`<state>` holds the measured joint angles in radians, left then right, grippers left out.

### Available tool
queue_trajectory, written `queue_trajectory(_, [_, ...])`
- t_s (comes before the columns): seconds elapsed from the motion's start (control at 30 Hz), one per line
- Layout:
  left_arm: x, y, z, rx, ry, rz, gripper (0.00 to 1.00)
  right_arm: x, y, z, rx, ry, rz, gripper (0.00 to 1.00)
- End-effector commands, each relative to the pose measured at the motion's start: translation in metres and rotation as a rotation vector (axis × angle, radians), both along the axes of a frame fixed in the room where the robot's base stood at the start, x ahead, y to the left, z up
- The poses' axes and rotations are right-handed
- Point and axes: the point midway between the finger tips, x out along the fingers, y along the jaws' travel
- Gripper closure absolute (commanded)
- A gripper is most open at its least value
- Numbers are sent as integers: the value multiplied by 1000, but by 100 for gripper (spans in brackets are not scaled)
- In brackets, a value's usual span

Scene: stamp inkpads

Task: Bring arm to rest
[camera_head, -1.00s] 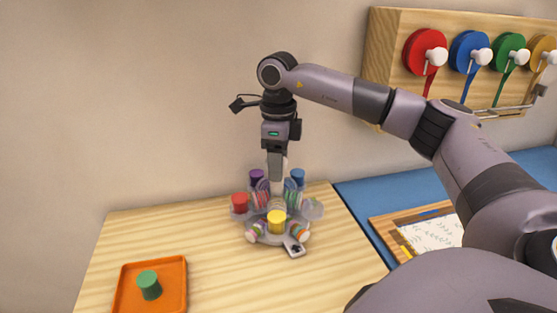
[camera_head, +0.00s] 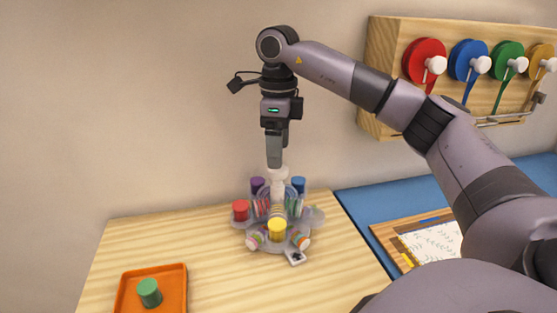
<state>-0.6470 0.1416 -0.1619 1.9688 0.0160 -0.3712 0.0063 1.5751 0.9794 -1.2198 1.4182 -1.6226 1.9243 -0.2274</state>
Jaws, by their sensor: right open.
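My right gripper (camera_head: 274,155) points straight down in the head view, above a clear round carousel (camera_head: 242,222) on the wooden table. Its jaws hold nothing that I can see, and the fingertips are just above the white knob (camera_head: 278,174) at the carousel's top; whether they touch it I cannot tell. The carousel bears a red stamp (camera_head: 240,210), a purple one (camera_head: 257,186), a blue one (camera_head: 298,186), a yellow one (camera_head: 277,230) and striped rolls. My left gripper is not in view.
An orange tray (camera_head: 177,300) with a green stamp (camera_head: 149,292) lies at the front left of the wooden table (camera_head: 210,245). A ribbon rack (camera_head: 385,60) hangs on the right wall, behind my arm. A framed sheet (camera_head: 435,240) lies at right.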

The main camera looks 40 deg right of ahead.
Motion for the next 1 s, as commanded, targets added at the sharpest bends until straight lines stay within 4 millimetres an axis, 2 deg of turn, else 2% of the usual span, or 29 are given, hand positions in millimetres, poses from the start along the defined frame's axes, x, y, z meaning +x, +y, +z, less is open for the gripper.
queue_trajectory(0.13, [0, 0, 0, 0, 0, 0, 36, 0, 0, 10, 1, 1, 0, 20])
queue_trajectory(0.73, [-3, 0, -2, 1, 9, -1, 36, 0, 0, 12, -1, 1, 0, 20])
queue_trajectory(0.87, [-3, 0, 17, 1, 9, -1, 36, 0, 0, 31, 0, 0, 0, 20])
queue_trajectory(1.0, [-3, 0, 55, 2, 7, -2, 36, 0, 0, 69, 0, 0, 0, 20])
